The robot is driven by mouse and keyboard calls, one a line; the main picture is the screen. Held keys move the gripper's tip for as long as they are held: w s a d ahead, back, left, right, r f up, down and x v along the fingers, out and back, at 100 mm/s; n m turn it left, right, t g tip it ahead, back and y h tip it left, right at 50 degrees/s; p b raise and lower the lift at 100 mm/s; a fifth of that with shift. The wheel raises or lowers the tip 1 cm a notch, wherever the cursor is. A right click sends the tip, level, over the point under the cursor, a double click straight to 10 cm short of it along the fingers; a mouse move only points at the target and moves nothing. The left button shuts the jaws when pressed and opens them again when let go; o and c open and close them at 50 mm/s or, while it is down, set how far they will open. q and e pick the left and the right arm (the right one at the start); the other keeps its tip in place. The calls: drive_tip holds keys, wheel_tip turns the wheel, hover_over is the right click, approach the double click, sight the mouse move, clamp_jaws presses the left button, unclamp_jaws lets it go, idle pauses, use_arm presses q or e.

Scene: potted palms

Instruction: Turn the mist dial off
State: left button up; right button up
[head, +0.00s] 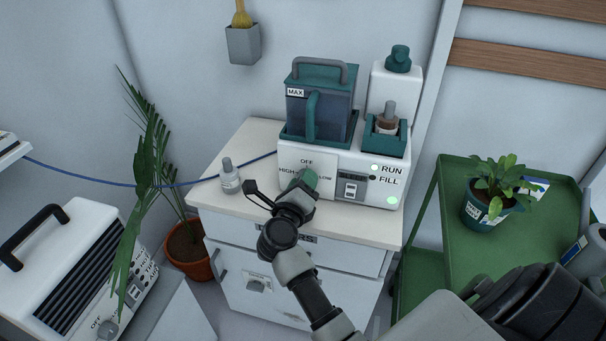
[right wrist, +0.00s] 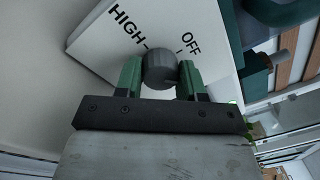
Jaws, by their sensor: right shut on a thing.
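The mist dial is a dark grey round knob (right wrist: 159,67) on the white front panel of the mist unit (head: 325,190). The panel has HIGH, OFF and LOW labels. My right gripper (head: 301,181) is at this panel, with its green fingers on either side of the knob, shut on it. In the head view the gripper hides most of the knob. In the right wrist view I see HIGH and OFF with tick marks, but cannot tell where the knob points. The RUN light (head: 374,167) and FILL light (head: 391,199) glow pale green. My left gripper is not in view.
A small bottle (head: 230,178) stands on the white cabinet (head: 228,149) left of the unit. A blue hose (head: 110,178) runs to the unit. A potted palm (head: 186,252) and a white heater (head: 75,250) are left; a green cart (head: 500,240) is right.

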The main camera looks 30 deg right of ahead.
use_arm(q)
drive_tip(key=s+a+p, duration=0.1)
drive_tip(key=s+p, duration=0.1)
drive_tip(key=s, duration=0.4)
use_arm(e)
drive_tip(key=shift+r+n, duration=0.2)
drive_tip(key=shift+n, duration=0.5)
drive_tip(key=n+p, duration=0.5)
drive_tip(key=p, duration=0.1)
drive_tip(key=shift+r+t, duration=0.1)
drive_tip(key=shift+t, duration=0.2)
use_arm(q)
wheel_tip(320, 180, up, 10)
drive_tip(key=p, duration=0.3)
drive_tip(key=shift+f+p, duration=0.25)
drive_tip(key=shift+p, duration=0.15)
use_arm(e)
drive_tip(key=shift+f+n, duration=0.15)
drive_tip(key=shift+n, duration=0.9)
drive_tip(key=shift+f+n, duration=0.1)
drive_tip(key=shift+n, duration=0.95)
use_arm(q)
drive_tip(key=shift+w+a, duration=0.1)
use_arm(e)
drive_tip(key=o, duration=0.9)
drive_tip(key=shift+f, duration=0.1)
